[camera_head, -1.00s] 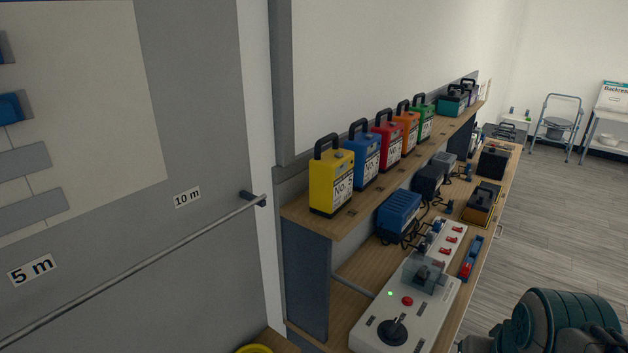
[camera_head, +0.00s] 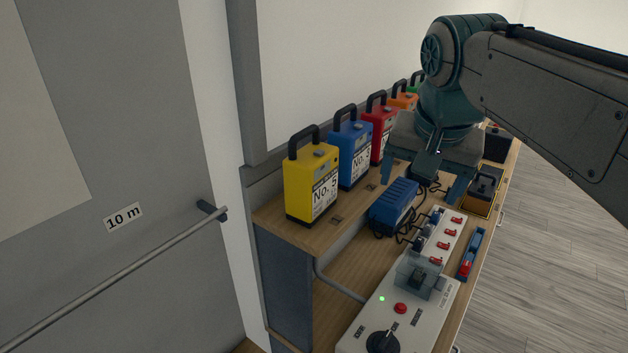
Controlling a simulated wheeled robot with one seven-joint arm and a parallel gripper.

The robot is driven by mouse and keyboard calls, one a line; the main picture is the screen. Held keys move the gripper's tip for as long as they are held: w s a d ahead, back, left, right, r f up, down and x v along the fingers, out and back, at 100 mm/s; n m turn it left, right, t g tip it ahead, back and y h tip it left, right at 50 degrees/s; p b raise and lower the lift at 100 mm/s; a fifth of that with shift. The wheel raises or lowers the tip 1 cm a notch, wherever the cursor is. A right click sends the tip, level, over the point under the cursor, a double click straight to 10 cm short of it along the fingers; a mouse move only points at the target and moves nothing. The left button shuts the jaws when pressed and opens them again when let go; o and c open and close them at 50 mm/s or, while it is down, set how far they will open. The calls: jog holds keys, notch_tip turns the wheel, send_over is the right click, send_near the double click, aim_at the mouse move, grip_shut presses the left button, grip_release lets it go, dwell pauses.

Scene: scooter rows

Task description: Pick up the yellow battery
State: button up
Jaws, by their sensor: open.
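The yellow battery (camera_head: 311,184) is a box with a black handle on top and a white label reading No. 5. It stands upright at the near left end of the wooden upper shelf (camera_head: 270,215). My gripper (camera_head: 423,182) is open, with its fingers pointing down. It is right of the yellow battery and apart from it, in front of the row of batteries. My arm hides part of the row's far end.
A blue battery (camera_head: 352,151), a red battery (camera_head: 378,127) and an orange battery (camera_head: 404,101) stand behind the yellow one. Below are a blue charger (camera_head: 394,203) and a control panel (camera_head: 370,316). A rail (camera_head: 120,277) runs along the left wall.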

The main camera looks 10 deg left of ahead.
jog(key=w+a+r+m, duration=0.1)
jog(key=w+a+r, duration=0.1)
jog(key=a+r, duration=0.7)
jog(key=m+t, duration=0.1)
jog(key=m, duration=0.1)
send_near(317, 150)
jog(key=x, duration=0.4)
jog(key=shift+a, duration=0.35)
jog(key=x, duration=0.4)
jog(key=shift+w+d+f+p, duration=0.2)
jog(key=shift+w+p, duration=0.15)
jog(key=shift+w, duration=0.15)
jog(key=shift+w+f, duration=0.2)
jog(key=shift+f, duration=0.25)
grip_shut()
jog(key=shift+a+r, duration=0.1)
jog(key=shift+r, duration=0.05)
